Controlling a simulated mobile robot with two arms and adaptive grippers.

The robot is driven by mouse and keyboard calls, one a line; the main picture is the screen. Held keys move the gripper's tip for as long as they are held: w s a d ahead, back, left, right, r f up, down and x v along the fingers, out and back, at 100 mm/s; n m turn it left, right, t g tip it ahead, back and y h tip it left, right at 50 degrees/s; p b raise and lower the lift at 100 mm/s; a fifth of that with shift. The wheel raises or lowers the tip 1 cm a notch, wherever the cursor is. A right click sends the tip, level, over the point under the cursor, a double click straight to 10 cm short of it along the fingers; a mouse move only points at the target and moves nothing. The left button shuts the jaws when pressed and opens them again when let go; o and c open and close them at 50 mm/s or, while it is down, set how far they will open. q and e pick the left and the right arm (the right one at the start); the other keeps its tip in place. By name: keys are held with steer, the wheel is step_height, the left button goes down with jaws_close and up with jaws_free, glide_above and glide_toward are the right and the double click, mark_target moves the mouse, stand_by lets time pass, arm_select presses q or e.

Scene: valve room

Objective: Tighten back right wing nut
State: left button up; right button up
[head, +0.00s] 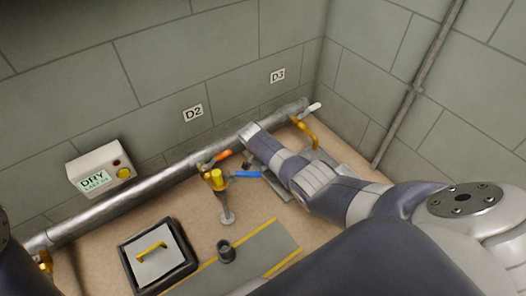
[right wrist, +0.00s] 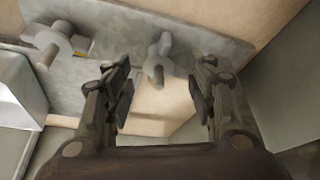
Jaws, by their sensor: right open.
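My right gripper (right wrist: 161,85) is open in the right wrist view, with one dark finger on each side and nothing held. A grey wing nut (right wrist: 160,56) stands on a grey metal plate (right wrist: 112,45), beyond and roughly centred between the fingertips, apart from them. A second, larger-looking wing nut (right wrist: 49,45) is on the plate at the left. I cannot tell from this view which one is the back right one. In the head view my right arm reaches to the back wall pipe and covers much of the plate; the wing nuts do not show there. My left gripper is out of view.
A thick pipe (head: 140,191) runs along the back wall. Orange (head: 216,159) and blue (head: 247,174) handles and a yellow-topped post (head: 217,181) stand left of my arm. A yellow bent handle (head: 305,131) is behind it. A framed hatch (head: 158,256) lies at front left.

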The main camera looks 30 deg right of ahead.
steer(key=v, duration=1)
steer(key=shift+r, duration=0.3)
steer(key=shift+s+d, duration=0.1)
